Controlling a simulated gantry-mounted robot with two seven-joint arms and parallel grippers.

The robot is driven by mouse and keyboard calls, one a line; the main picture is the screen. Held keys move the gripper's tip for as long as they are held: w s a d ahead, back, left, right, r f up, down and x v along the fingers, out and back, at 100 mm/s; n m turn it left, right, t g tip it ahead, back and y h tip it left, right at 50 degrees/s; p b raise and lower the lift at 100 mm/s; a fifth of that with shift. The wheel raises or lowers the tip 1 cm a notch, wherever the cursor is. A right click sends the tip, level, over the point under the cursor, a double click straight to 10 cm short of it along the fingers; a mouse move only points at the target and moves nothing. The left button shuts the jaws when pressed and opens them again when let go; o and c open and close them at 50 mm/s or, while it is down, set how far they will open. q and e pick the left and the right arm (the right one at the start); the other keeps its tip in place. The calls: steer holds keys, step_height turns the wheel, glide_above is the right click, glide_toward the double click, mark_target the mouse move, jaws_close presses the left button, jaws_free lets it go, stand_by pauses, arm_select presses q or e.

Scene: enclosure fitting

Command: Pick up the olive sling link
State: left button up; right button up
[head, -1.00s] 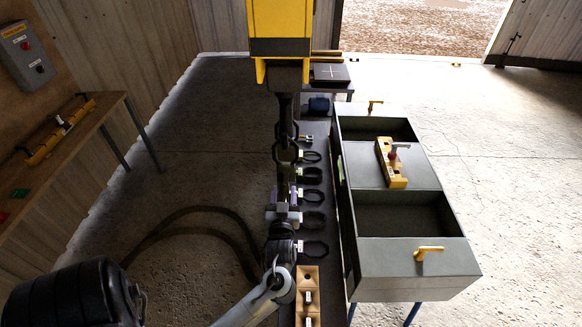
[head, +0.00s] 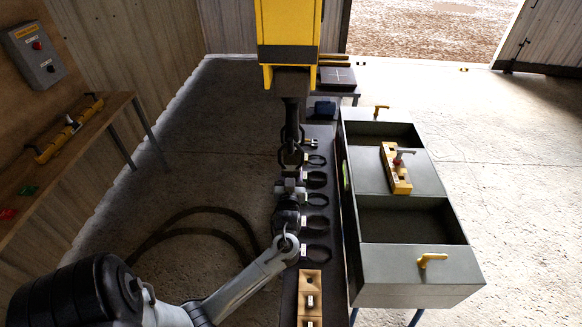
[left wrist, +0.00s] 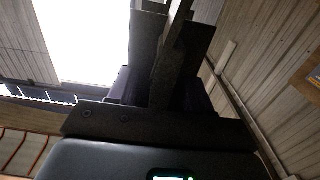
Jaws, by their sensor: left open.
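Several dark ring-shaped links lie in a row on a narrow black bench (head: 320,132), each beside a small pale tag. They include a far link (head: 317,160), a middle link (head: 317,199) and a near link (head: 316,251). All look nearly black, so I cannot tell which is the olive one. My left gripper (head: 290,184) is open over the left edge of the row, beside the links towards the far end. Whether a link is between its fingers is hidden. The left wrist view shows dark gripper parts (left wrist: 165,75) and no link. My right gripper is out of view.
A yellow hoist (head: 289,30) hangs a dark chain and ring (head: 291,152) just beyond the gripper. A grey enclosure (head: 420,273) with open compartments stands right of the bench. A wooden block (head: 311,281) sits at the near end. A wooden side table (head: 95,118) stands left.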

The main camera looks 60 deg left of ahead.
arm_select(q)
steer(key=shift+w+a, duration=0.2)
jaws_close()
steer(key=shift+r, duration=0.1)
stand_by(0.4)
